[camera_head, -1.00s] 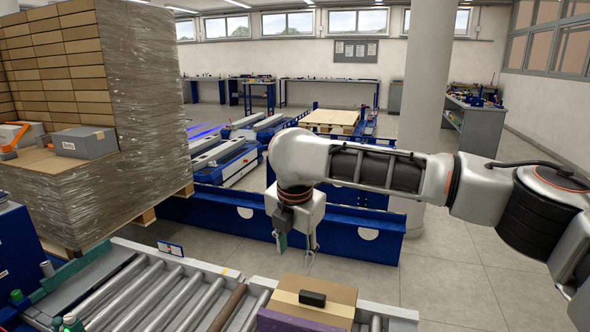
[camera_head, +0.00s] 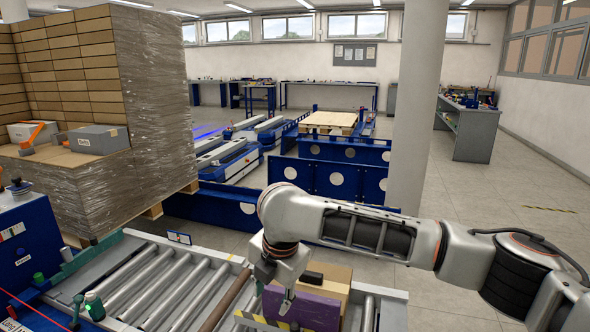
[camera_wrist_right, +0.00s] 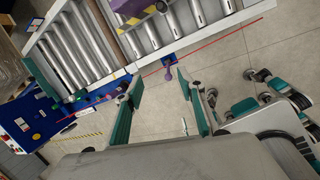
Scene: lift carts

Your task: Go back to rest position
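My right gripper (camera_head: 284,301) hangs from the arm that comes in from the right in the head view. It appears in front of the cardboard box and its purple part, near the roller conveyor. In the right wrist view the two teal-padded fingers (camera_wrist_right: 160,103) stand wide apart with nothing between them, and floor shows through the gap. My left gripper is not seen in the head view.
A cardboard box (camera_head: 337,273) with a purple part (camera_head: 313,310) and a black item on top sits on the roller conveyor (camera_head: 155,281). A wrapped pallet stack (camera_head: 155,110) stands left. Blue barriers (camera_head: 340,180) stand behind.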

